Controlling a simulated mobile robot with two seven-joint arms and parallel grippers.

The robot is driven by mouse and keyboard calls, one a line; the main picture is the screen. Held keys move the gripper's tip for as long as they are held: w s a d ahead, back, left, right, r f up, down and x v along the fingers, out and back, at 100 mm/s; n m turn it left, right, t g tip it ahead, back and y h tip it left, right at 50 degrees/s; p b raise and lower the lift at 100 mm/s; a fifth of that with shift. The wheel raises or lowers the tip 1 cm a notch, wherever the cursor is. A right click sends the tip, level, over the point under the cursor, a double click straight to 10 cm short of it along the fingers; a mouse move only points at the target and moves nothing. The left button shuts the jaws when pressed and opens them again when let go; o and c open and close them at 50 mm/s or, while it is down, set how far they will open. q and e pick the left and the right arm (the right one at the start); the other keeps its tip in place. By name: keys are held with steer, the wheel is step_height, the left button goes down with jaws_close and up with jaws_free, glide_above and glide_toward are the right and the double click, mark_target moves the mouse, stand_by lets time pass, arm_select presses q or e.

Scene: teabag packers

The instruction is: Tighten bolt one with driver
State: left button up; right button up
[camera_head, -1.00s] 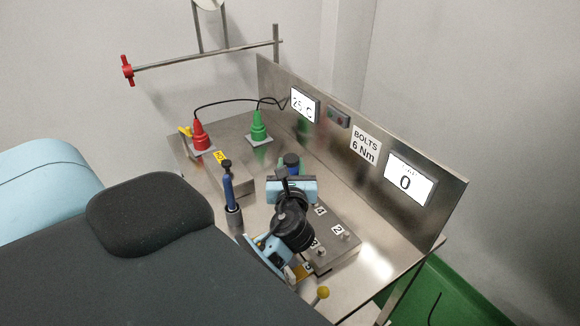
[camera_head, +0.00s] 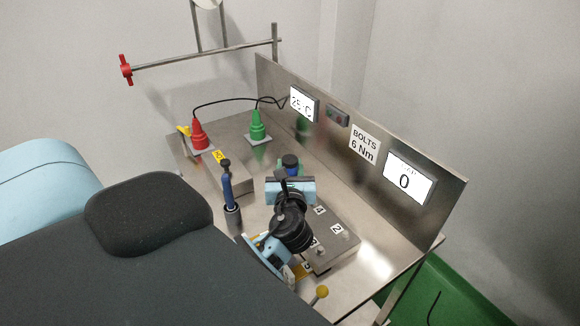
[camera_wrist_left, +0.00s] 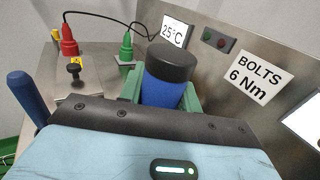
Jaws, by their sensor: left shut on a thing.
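My left gripper (camera_head: 291,172) sits over the far end of the metal bolt block (camera_head: 330,256), its pale blue housing in front of it. Its green fingers (camera_wrist_left: 135,84) are shut around a blue cylinder with a black cap, which I take for the driver (camera_head: 291,162); in the left wrist view the driver (camera_wrist_left: 165,82) stands upright. Its lower end is hidden behind the housing. The block carries numbered labels, with 4 and 2 clear. My wrist covers part of the block, and bolt one is not clearly visible. My right gripper is not in view.
A metal panel (camera_head: 440,203) with a "BOLTS 6 Nm" sign and a display (camera_head: 409,179) reading 0 stands at the right. A slim blue tool (camera_head: 228,190) stands left of my arm.

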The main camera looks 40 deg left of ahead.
arm_select(q)
steer(key=shift+f, duration=0.85)
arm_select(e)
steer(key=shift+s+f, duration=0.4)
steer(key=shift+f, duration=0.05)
arm_select(q)
steer(key=shift+f, duration=0.2)
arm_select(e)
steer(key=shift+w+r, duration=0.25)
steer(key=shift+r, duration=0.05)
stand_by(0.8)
